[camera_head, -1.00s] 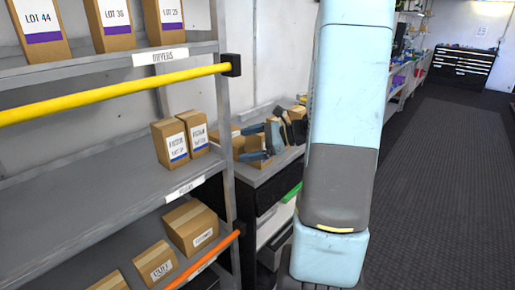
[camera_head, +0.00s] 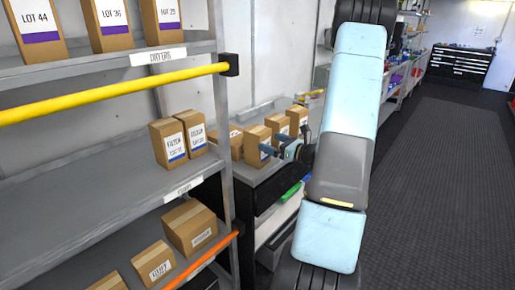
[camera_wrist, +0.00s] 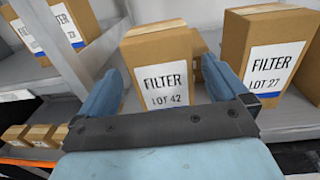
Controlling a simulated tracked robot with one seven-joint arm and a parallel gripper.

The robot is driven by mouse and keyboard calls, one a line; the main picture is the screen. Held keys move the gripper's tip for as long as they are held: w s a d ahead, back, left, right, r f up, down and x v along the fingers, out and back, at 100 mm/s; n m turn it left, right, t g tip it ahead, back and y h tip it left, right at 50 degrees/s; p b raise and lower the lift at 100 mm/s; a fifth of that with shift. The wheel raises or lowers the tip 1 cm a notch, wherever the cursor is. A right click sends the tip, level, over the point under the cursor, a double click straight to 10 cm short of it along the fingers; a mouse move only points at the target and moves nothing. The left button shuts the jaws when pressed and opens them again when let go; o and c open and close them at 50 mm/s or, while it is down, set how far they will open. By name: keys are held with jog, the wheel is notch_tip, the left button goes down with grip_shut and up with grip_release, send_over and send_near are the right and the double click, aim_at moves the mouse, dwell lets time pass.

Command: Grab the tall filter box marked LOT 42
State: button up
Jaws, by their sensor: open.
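The filter box marked LOT 42 (camera_wrist: 165,55) is a brown carton with a white label, in the middle of the wrist view. Its lower part is hidden behind my gripper. My gripper (camera_wrist: 168,72) is open, with one blue finger to the left of the box and one to the right; I cannot tell whether they touch it. In the head view my gripper (camera_head: 276,152) is at the bench beside the shelf, in front of a brown box (camera_head: 256,141) that seems to be the same one.
A filter box marked LOT 27 (camera_wrist: 265,60) stands close to the right, and another box shows behind LOT 42. More cartons stand on the bench (camera_head: 279,126). The grey shelf (camera_head: 90,165) with an orange bar (camera_head: 211,258) is at left. The floor (camera_head: 440,180) at right is clear.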

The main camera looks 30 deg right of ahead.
aim_at(256, 137)
jog(key=shift+x, duration=4.25)
jog(key=shift+f, duration=0.1)
jog(key=c, duration=0.9)
jog(key=shift+o, duration=0.2)
